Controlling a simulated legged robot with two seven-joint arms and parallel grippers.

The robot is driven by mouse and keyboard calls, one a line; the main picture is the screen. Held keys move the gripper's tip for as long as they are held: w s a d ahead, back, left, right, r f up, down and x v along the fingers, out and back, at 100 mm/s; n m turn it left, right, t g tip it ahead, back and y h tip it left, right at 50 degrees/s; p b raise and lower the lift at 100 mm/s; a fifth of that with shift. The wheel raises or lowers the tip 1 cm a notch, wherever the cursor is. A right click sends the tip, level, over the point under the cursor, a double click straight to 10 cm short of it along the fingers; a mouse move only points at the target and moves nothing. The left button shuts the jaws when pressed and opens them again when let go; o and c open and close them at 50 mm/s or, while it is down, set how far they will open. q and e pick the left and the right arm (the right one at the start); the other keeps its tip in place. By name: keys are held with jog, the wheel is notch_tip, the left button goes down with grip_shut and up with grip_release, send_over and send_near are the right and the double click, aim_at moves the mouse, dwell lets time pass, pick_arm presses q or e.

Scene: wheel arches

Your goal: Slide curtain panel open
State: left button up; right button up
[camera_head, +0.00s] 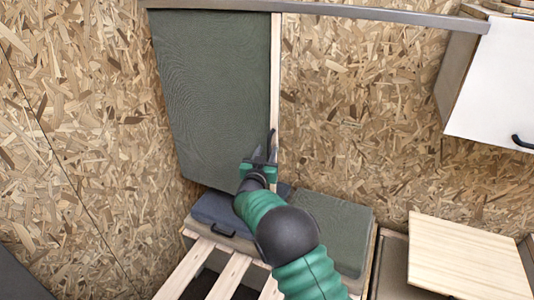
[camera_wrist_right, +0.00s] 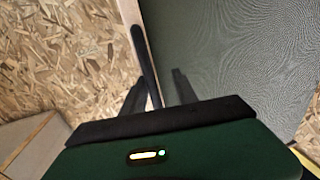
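The curtain panel (camera_head: 215,90) is a large dark green sheet hanging below a grey rail (camera_head: 330,11), with a pale wooden strip down its right edge. It fills the right of the wrist view (camera_wrist_right: 225,50). A black handle (camera_head: 271,138) sits on the strip; in the wrist view the handle (camera_wrist_right: 143,58) is a long dark bar. My right gripper (camera_head: 264,154) is at the handle, fingers pointing at the panel. In the wrist view its fingers (camera_wrist_right: 158,92) are apart, with the handle's end between them, nearer the left finger. Contact cannot be told. My left gripper is not in view.
Dark cushions (camera_head: 335,228) lie on a slatted wooden bench (camera_head: 232,275) below the panel. A white cabinet (camera_head: 492,85) hangs at the upper right, above a pale wooden board (camera_head: 468,258). The chipboard wall (camera_head: 360,120) right of the panel is bare.

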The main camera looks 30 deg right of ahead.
jog(key=shift+s+d+r, duration=0.1)
jog(key=shift+s, duration=0.1)
jog(key=b+v, duration=0.1)
jog(key=v, duration=1.5)
jog(key=shift+s+a, duration=0.2)
jog(key=shift+a, duration=0.15)
